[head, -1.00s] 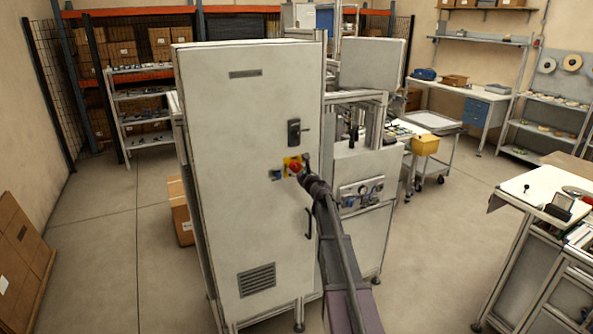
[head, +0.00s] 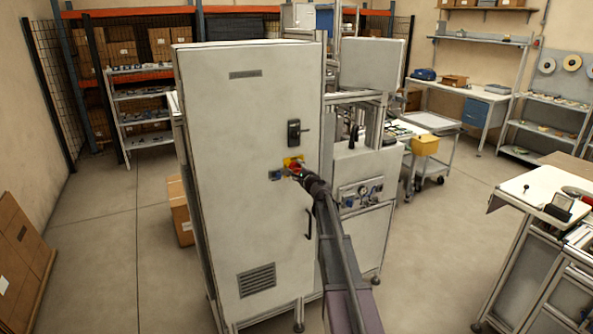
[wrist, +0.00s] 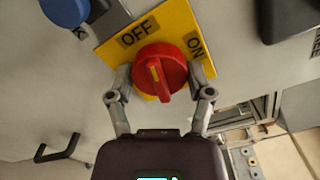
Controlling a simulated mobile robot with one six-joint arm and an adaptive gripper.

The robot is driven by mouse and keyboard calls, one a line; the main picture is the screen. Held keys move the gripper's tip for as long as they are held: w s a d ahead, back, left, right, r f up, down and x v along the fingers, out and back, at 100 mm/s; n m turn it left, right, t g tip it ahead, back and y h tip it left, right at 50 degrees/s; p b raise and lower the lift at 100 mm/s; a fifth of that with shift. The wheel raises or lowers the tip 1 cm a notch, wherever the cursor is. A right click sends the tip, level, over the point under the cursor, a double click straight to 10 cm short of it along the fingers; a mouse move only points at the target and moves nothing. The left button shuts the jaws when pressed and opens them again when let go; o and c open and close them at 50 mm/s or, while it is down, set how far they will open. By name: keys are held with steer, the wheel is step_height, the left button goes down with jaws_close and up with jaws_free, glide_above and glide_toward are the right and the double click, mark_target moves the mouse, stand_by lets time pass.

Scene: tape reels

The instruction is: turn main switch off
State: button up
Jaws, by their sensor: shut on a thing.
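The main switch is a red rotary knob (wrist: 160,72) on a yellow plate (wrist: 178,18) with OFF and ON labels. In the wrist view, OFF is at the knob's upper left and ON at its upper right. My gripper (wrist: 161,80) is shut on the knob, one finger on each side. In the head view, the red knob (head: 292,169) is partly hidden behind my gripper (head: 301,175), against the front of the tall grey cabinet (head: 245,120).
A black pull handle (head: 308,223) is lower on the cabinet. Open floor (head: 430,240) lies to the right, before a white-topped workbench (head: 540,190).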

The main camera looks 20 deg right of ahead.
steer(key=shift+w+r+n, duration=0.1)
steer(key=shift+w+n, duration=0.05)
steer(key=shift+n, duration=1.35)
steer(key=o, duration=1.1)
steer(key=s, duration=1.2)
steer(key=shift+s+d, duration=0.1)
steer(key=shift+d, duration=0.1)
